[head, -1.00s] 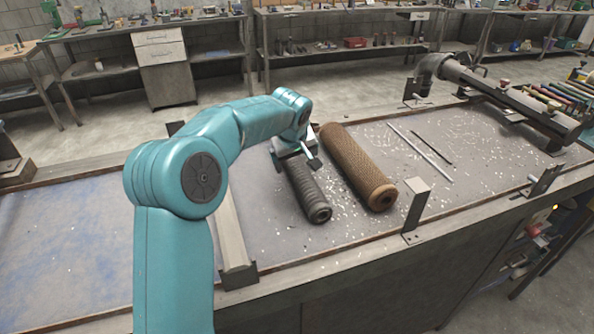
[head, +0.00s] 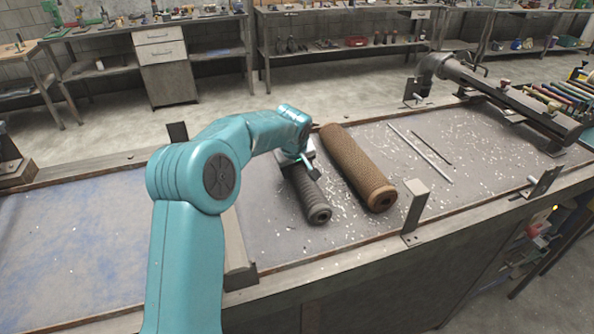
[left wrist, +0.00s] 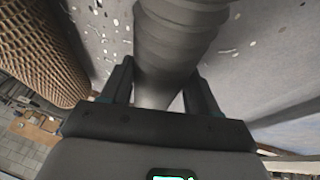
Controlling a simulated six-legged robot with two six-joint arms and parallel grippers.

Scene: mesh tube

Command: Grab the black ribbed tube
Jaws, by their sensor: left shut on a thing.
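The black ribbed tube (head: 311,198) lies on the grey bench top, its open end toward me. It also shows in the left wrist view (left wrist: 172,45), running between the two fingers. My left gripper (head: 306,168) is over the tube's far part, with one finger on each side of it. In the left wrist view my left gripper (left wrist: 155,88) is shut on the tube. The tube's far end is hidden behind my arm and gripper. My right gripper is not in view.
A brown mesh tube (head: 355,165) lies close beside it on the right, also at left in the wrist view (left wrist: 38,55). Thin rods (head: 420,153) lie further right. An upright metal bracket (head: 416,207) stands at the near edge. White flecks are scattered over the bench top (head: 365,222).

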